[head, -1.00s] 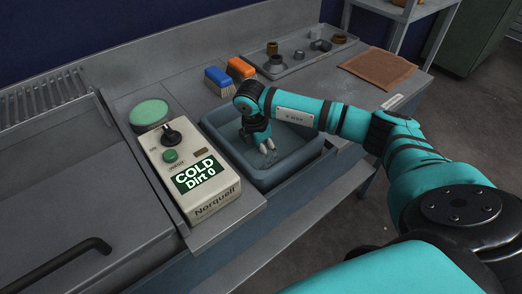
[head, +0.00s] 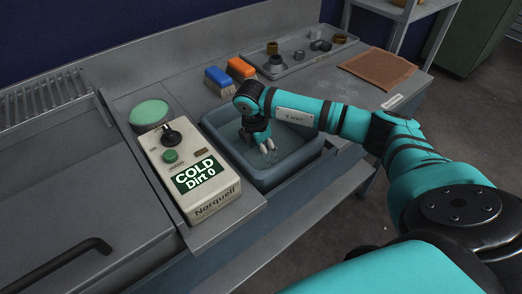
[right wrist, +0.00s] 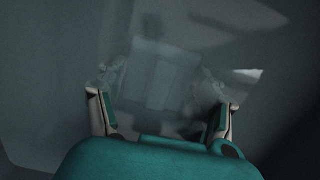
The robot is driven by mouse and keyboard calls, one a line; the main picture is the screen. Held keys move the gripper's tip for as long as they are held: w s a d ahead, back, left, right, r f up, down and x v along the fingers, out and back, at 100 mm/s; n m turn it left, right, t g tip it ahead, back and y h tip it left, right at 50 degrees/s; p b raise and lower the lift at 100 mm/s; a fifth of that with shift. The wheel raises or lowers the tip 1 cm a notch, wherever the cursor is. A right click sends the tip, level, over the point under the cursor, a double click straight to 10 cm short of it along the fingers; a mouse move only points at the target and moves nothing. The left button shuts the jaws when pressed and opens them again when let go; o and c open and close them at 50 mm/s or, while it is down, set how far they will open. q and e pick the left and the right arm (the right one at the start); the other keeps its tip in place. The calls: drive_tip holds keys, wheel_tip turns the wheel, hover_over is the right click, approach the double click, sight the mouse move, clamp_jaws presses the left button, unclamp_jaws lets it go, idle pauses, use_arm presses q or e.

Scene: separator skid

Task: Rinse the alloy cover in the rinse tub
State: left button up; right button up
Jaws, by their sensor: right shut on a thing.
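The blue-grey rinse tub (head: 290,172) is set in the bench in the middle of the head view. My right gripper (head: 267,150) points down inside the tub, its fingertips low in it. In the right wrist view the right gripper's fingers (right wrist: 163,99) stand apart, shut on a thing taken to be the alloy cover. The grey shape between them is dim and blurred, so the cover's outline cannot be told apart from the water and reflections. My left gripper is not in view.
A control box (head: 190,172) reading "COLD, Dirt 0" stands left of the tub, with a round green pad (head: 150,112) behind it. A blue brush (head: 218,79) and an orange brush (head: 240,68) lie behind the tub. A tray of fittings (head: 300,55) and a brown mat (head: 377,68) lie farther right.

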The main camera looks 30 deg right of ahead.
wheel_tip(320, 180, up, 17)
drive_tip(key=p, duration=1.1)
drive_tip(key=shift+p, duration=0.4)
idle(1.3)
wheel_tip(320, 180, up, 5)
drive_tip(key=p, duration=0.3)
